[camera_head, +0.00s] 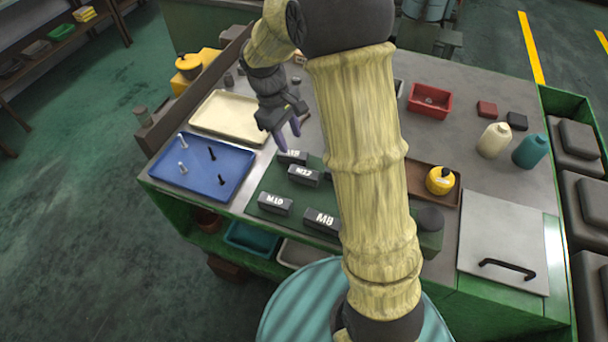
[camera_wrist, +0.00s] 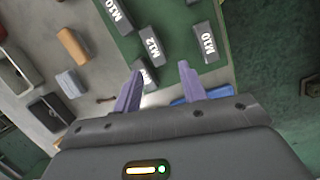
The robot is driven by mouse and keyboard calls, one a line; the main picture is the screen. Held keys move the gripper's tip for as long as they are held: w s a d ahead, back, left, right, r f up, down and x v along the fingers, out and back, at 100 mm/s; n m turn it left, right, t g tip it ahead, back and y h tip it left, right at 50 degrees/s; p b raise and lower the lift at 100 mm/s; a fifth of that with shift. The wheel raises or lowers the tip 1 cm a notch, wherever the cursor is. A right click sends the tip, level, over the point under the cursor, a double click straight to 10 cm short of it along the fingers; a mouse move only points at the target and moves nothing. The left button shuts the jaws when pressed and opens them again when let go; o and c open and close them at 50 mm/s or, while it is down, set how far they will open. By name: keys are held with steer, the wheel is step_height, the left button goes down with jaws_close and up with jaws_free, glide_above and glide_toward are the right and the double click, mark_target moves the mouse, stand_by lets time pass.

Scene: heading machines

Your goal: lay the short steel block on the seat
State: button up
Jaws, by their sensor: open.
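I cannot tell for sure which piece is the short steel block. A small plain grey block (camera_wrist: 70,83) lies on the bench at the left of the wrist view. Dark blocks on the green mat (camera_head: 258,184) carry white labels: M10 (camera_head: 275,204), M12 (camera_head: 303,176), M8 (camera_head: 322,219), and one partly hidden (camera_head: 292,157). No seat can be told with certainty. My gripper (camera_head: 288,137) is open and empty above the mat's far left edge. In the wrist view its fingers (camera_wrist: 160,82) are apart, and the left one partly covers a labelled block.
A blue tray (camera_head: 202,168) with bolts and a cream tray (camera_head: 231,117) lie left of the mat. An orange-brown block (camera_wrist: 73,46) lies near the grey block. A red bin (camera_head: 429,100) and bottles (camera_head: 494,140) stand right. My arm hides the bench middle.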

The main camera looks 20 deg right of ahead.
steer(key=w, duration=0.1)
steer(key=w+a+n+h, duration=0.1)
steer(key=w+n+g, duration=0.1)
steer(key=w, duration=0.1)
steer(key=shift+w+a+f, duration=0.1)
steer(key=shift+a+f, duration=0.1)
steer(key=shift+f, duration=0.1)
steer(key=shift+f, duration=0.1)
steer(key=p, duration=0.3)
glide_toward(304, 171)
steer(key=x, duration=0.5)
steer(key=shift+f, duration=0.25)
